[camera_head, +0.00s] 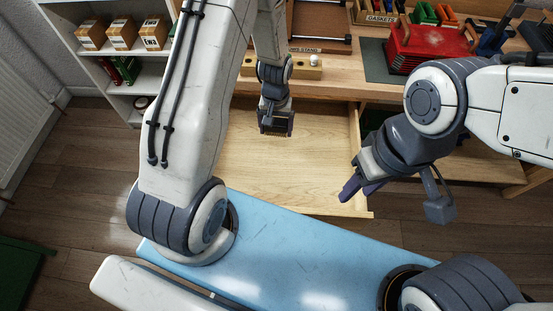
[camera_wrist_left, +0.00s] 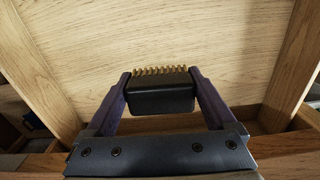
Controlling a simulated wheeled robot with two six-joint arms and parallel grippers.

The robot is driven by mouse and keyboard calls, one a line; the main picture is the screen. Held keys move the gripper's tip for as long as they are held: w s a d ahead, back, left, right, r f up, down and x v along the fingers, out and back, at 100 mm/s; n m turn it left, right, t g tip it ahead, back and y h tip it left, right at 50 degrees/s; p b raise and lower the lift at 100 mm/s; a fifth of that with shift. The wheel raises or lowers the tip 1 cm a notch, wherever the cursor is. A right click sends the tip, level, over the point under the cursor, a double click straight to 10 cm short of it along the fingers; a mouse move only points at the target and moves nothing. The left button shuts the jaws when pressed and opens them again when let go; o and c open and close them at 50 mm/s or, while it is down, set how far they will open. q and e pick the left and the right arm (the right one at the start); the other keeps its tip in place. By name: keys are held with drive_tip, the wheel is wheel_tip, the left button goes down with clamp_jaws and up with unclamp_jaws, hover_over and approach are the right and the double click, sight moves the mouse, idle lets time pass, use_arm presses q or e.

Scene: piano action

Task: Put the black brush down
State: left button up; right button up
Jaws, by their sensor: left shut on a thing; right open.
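The black brush (camera_wrist_left: 159,99) has a dark block body and a row of tan bristles along its far edge in the left wrist view. My left gripper (camera_wrist_left: 160,95) is shut on it, with one finger on each side. In the head view my left gripper (camera_head: 276,124) hangs over the back part of an open, empty-looking wooden drawer (camera_head: 270,170). The brush shows there as a small dark shape between the fingers. I cannot tell whether it touches the drawer floor. My right gripper (camera_head: 359,190) is open and empty near the drawer's right side.
The workbench (camera_head: 345,82) stands behind the drawer, with a wooden block (camera_head: 308,68) near its edge. A white shelf (camera_head: 150,75) with boxes stands at the left. The drawer floor has free room.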

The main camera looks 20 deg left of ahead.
sight(276, 150)
use_arm(q)
drive_tip(key=shift+w+f+n+b, duration=0.35)
drive_tip(key=shift+f+b, duration=0.1)
drive_tip(key=shift+b, duration=0.65)
wheel_tip(276, 150, down, 10)
drive_tip(key=shift+r+b, duration=0.25)
drive_tip(key=shift+b, duration=0.15)
use_arm(e)
wheel_tip(276, 150, down, 5)
drive_tip(key=shift+r, duration=0.2)
use_arm(q)
drive_tip(key=shift+f, duration=0.15)
drive_tip(key=o, duration=1)
